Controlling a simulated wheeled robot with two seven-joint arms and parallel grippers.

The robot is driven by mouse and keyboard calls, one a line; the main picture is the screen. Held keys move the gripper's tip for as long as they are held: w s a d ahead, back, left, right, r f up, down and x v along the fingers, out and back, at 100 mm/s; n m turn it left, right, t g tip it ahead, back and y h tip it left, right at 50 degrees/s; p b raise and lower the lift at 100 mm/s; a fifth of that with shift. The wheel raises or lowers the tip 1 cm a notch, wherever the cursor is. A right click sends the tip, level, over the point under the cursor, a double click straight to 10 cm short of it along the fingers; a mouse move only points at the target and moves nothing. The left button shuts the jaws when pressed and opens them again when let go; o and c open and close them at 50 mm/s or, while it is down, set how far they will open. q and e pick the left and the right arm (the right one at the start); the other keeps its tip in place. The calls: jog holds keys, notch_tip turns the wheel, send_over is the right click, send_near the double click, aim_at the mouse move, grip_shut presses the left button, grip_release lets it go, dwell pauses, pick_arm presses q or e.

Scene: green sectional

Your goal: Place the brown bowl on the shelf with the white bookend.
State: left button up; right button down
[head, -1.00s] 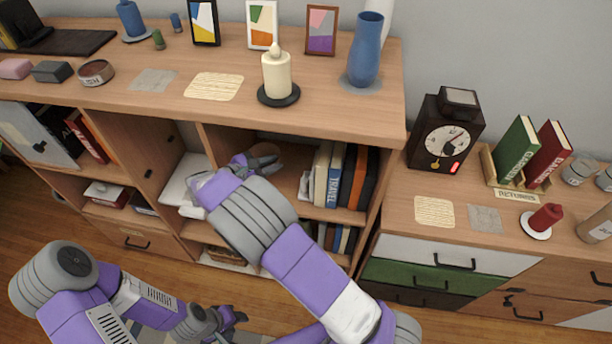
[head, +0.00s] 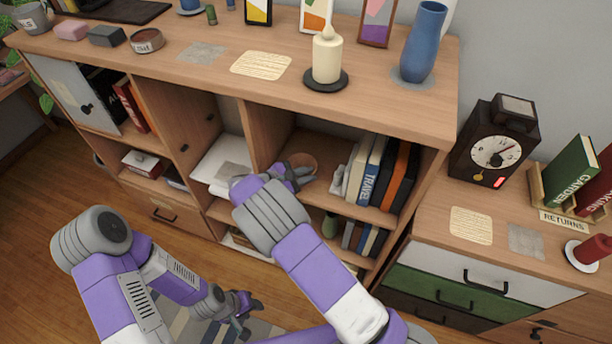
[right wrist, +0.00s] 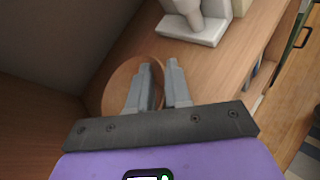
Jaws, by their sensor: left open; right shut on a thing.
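I cannot tell whether the bowl touches the shelf board. The white bookend (head: 337,184) stands right of the bowl, against a row of books; it also shows in the right wrist view (right wrist: 190,27), apart from the bowl. My left gripper (head: 246,304) is open and empty, low in front of the bookcase.
Books (head: 373,171) fill the compartment's right side. A vertical divider (head: 268,135) bounds it on the left, and the bookcase top (head: 215,62) overhangs it. A candle (head: 327,58) and a blue vase (head: 423,42) stand on top. A low cabinet with a clock (head: 496,147) is at right.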

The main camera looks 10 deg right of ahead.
jog(key=c, duration=1)
grip_release()
jog(key=shift+c, duration=0.2)
jog(key=p+v, duration=0.2)
jog(key=v, duration=1)
jog(key=shift+p, duration=0.4)
